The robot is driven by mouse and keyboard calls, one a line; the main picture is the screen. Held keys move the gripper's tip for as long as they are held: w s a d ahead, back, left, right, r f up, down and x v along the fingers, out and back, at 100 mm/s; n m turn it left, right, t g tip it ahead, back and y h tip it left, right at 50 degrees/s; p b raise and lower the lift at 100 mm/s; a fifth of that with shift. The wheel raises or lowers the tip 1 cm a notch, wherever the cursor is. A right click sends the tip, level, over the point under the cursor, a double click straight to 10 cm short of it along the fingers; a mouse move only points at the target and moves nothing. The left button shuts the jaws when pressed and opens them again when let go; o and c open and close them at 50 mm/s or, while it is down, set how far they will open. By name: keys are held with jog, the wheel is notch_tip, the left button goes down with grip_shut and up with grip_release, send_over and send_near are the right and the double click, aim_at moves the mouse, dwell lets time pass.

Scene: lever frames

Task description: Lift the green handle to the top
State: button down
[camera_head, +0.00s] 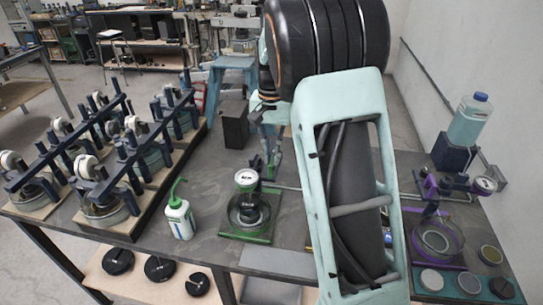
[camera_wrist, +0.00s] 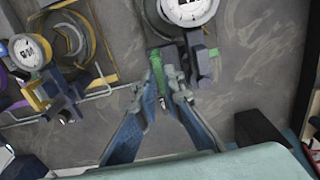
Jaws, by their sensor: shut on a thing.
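The green handle (camera_wrist: 156,70) lies between my fingertips in the wrist view, and part of it is hidden by them. My gripper (camera_wrist: 160,92) is shut on it. In the head view my gripper (camera_head: 268,138) comes down behind the gauge of the green lever frame (camera_head: 232,236), and the handle is mostly hidden there. This frame has a green base, a round glass dish and a white-faced gauge (camera_head: 246,178). In the wrist view the gauge (camera_wrist: 188,10) sits at the top, just beyond the handle.
A white bottle with a green spout (camera_head: 179,218) stands left of the green frame. Several other lever frames (camera_head: 100,205) fill the left side. A purple frame (camera_head: 437,235) and a blue-capped bottle (camera_head: 470,120) stand at right. A dark block (camera_head: 235,125) stands behind.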

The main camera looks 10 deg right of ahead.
jog(key=shift+w+r, duration=0.2)
jog(key=shift+r, duration=0.15)
jog(key=c, duration=2.1)
grip_release()
jog(key=shift+s, duration=0.1)
jog(key=shift+o, duration=0.3)
jog(key=shift+f, duration=0.1)
notch_tip(320, 180, up, 12)
